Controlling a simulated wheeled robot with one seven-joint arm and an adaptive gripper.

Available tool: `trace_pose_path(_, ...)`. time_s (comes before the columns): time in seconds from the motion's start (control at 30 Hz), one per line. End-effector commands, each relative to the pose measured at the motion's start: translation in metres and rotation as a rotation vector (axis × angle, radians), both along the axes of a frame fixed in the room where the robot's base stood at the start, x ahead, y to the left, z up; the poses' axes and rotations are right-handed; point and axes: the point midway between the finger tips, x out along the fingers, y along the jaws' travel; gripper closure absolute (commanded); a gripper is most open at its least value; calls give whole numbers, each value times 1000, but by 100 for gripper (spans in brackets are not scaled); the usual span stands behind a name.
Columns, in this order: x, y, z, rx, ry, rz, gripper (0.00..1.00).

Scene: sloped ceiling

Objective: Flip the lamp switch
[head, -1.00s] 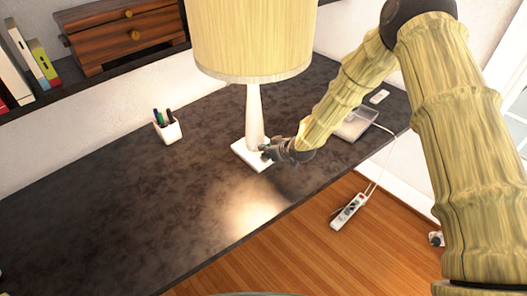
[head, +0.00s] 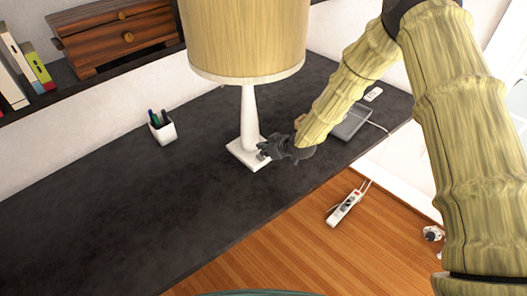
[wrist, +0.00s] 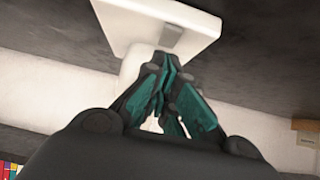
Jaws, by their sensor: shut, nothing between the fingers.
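The lamp stands upright on the dark desk, with a pale wood-grained shade (head: 245,38), a white stem (head: 249,112) and a square white base (head: 242,156). The lamp is unlit. My gripper (head: 265,152) is at the right side of the base, low over the desk. In the wrist view its teal-padded fingers (wrist: 170,72) are shut and empty, with the tips just below a small grey switch (wrist: 172,36) on the white base (wrist: 135,22). I cannot tell whether the tips touch the switch. The switch is hidden in the head view.
A pen cup (head: 162,128) stands on the desk (head: 110,200) left of the lamp. A grey tray (head: 352,122) lies to the right, behind my arm. A power strip (head: 344,208) is on the wooden floor. The desk's front left is clear.

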Motion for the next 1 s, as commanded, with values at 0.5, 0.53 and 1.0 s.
trace_pose_path(0.5,-31,-32,43,0,-2,0,100)
trace_pose_path(0.53,-33,-35,46,0,-3,-1,100)
trace_pose_path(1.0,-57,-57,72,1,-2,1,100)
